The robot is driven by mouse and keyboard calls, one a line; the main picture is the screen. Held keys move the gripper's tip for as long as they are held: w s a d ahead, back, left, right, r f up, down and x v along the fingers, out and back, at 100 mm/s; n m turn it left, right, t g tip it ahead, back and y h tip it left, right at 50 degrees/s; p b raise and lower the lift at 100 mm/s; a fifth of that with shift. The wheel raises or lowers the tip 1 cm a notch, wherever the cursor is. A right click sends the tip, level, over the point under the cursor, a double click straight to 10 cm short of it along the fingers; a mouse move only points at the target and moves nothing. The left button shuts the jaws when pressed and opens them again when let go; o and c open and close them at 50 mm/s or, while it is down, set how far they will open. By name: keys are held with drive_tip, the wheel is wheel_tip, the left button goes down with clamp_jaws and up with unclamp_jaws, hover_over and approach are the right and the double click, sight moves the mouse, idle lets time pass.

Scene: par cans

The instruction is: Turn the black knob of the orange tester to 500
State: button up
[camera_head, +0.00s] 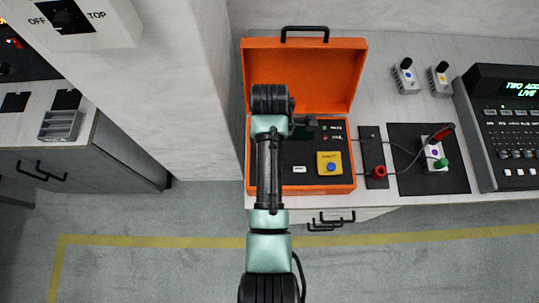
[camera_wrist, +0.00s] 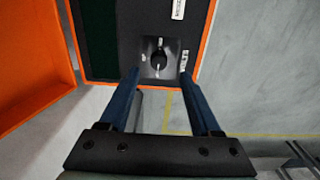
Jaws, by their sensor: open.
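The orange tester (camera_head: 306,50) is an open case on the bench in the head view, lid up at the back, with a dark panel inside. My arm covers the left part of that panel and hides the knob there. In the wrist view the black knob (camera_wrist: 158,59) sits on a small grey plate, with a light mark near its upper edge in the picture. My gripper (camera_wrist: 160,75) is open and empty. Its two blue fingertips show on either side of the knob, slightly lower in the picture; contact is not visible.
On the tester's panel are a yellow box (camera_head: 322,158) with a blue button and small green and red lights. To its right are a red plug (camera_head: 379,172), a black mat (camera_head: 408,183) with a cabled device, and a console (camera_head: 505,120). A pale pillar (camera_head: 190,80) stands close left.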

drive_tip(key=shift+f, duration=2.55)
clamp_jaws()
